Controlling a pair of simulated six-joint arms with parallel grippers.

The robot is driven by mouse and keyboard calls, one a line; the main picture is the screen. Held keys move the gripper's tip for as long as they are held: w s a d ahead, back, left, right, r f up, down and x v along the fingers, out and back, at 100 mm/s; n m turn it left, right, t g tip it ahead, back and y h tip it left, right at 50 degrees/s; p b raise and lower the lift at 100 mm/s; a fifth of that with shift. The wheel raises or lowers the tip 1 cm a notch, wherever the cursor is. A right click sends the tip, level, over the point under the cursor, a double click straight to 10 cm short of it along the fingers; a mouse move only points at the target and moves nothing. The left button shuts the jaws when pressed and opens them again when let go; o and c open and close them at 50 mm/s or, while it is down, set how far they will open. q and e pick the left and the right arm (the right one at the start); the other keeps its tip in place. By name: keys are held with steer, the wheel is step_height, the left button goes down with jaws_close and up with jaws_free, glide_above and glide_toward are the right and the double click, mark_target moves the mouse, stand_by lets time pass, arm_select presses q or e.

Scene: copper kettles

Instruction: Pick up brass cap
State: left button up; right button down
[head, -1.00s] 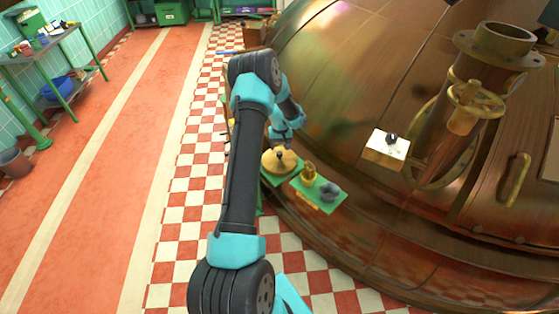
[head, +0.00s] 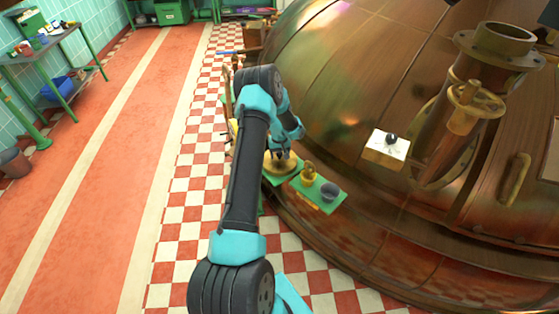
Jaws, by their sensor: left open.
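A round, shallow brass cap (head: 272,167) sits at the left end of a narrow green shelf (head: 325,205) beside the large copper kettle. The fingers are small here and hide the cap's knob. I cannot tell whether they touch it. My right gripper is not in view.
A small brass fitting (head: 308,171) and a grey cup (head: 329,190) stand on the shelf, right of the cap. The copper kettle (head: 350,80) curves up close behind the shelf. Checkered floor (head: 185,225) is clear on the left.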

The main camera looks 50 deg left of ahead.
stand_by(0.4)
arm_select(q)
jaws_close()
stand_by(0.4)
